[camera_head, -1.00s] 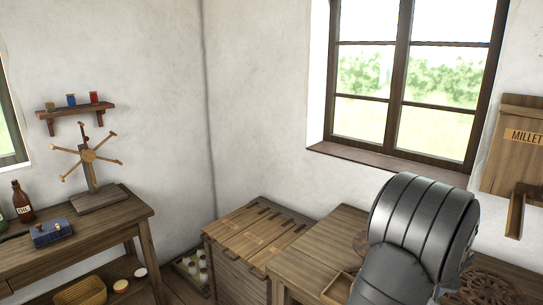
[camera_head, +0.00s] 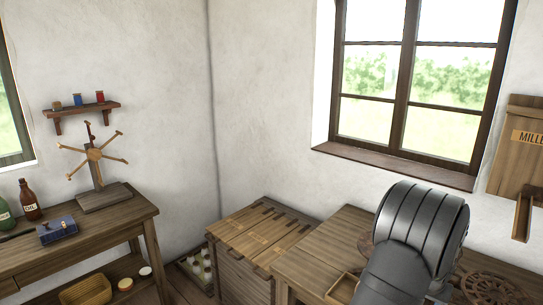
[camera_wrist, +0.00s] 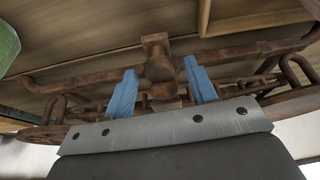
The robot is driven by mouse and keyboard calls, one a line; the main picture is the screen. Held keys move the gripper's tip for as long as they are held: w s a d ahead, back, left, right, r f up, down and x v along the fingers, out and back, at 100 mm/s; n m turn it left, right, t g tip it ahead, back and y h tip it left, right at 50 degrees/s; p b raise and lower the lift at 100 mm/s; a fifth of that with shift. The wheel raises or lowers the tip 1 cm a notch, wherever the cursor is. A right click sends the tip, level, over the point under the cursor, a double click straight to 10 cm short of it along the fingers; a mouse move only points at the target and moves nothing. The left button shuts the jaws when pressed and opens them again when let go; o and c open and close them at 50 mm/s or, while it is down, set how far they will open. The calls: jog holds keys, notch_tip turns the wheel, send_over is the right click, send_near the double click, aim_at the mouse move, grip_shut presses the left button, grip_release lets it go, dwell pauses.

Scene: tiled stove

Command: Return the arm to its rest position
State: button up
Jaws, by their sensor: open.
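My gripper shows in the wrist view (camera_wrist: 163,90) as two blue fingers standing apart on a grey plate. The fingers are open. A rusty metal knob or stub (camera_wrist: 157,62) lies between and beyond the fingertips in the picture; I cannot tell whether anything touches it. In the head view my dark arm stands at the lower right over the wooden table (camera_head: 325,245), and the gripper itself is hidden there.
Rusty bars and chain links (camera_wrist: 290,75) cross close around the fingers. In the head view, a rusty openwork wheel (camera_head: 490,287) lies right of my arm. A slatted wooden chest (camera_head: 262,235) stands left of the table. A millet box (camera_head: 520,150) hangs on the wall.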

jog(key=shift+a+m+g+h, duration=0.1)
jog(key=shift+m+g+h, duration=0.2)
jog(key=shift+m, duration=0.8)
jog(key=v, duration=0.8)
dwell(0.7)
jog(key=o, duration=1)
jog(key=shift+o, duration=0.3)
jog(key=w+a+r+g+y, duration=0.1)
jog(key=w+a+r, duration=0.3)
jog(key=w+a, duration=0.1)
jog(key=shift+w+a+r+n+y, duration=0.2)
jog(key=shift+a+r+n+y, duration=0.1)
jog(key=shift+y, duration=0.1)
jog(key=w+a+r+g+y, duration=0.2)
jog(key=w+a+r, duration=0.1)
jog(key=a+r, duration=0.35)
jog(key=shift+n, duration=0.4)
jog(key=f, duration=0.7)
jog(key=a+f, duration=0.1)
jog(key=f, duration=0.2)
jog(key=shift+w+f, duration=0.15)
jog(key=shift+f, duration=0.15)
